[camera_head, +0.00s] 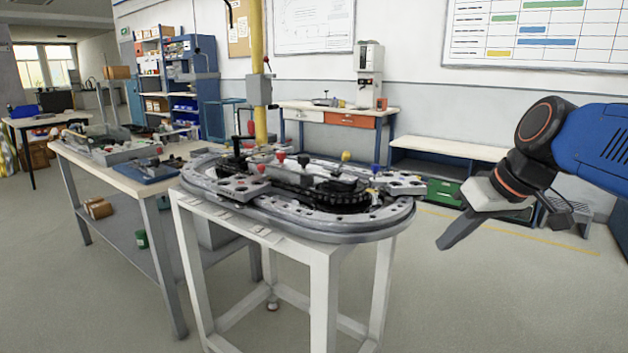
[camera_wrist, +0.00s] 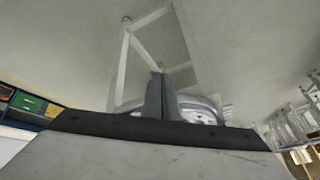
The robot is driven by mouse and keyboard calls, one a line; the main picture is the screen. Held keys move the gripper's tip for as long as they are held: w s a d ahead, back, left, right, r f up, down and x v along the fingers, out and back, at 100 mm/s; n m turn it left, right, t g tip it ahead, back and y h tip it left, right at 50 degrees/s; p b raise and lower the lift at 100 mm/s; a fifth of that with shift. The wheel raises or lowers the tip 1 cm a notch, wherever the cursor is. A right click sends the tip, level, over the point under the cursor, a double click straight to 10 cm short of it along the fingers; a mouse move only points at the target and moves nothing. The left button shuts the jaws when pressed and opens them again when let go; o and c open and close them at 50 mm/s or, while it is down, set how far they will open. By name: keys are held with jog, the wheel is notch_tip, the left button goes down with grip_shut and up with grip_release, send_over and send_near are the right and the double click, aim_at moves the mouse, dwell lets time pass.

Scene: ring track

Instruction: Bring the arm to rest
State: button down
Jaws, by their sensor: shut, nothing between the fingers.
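My arm reaches in from the right in the head view. My gripper (camera_head: 441,245) points down and to the left, in the air to the right of the ring track (camera_head: 300,231), apart from it. Its fingers are together and empty. In the wrist view my gripper (camera_wrist: 160,76) shows as two grey fingers side by side, in front of the track's white stand. The oval grey ring track lies on a white stand (camera_head: 325,293) and carries small knobs in red, yellow, blue and black.
A wooden-topped workbench (camera_head: 128,180) with parts stands left of the track. A yellow post (camera_head: 257,65) rises behind it. A low bench (camera_head: 450,147) with a green drawer (camera_head: 443,193) stands along the back wall. The floor in front of my gripper is clear.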

jog(key=s+d+f+m+h, duration=0.3)
jog(key=s+f, duration=1.1)
jog(key=f, duration=0.3)
jog(key=shift+m, duration=0.3)
jog(key=shift+f, duration=0.1)
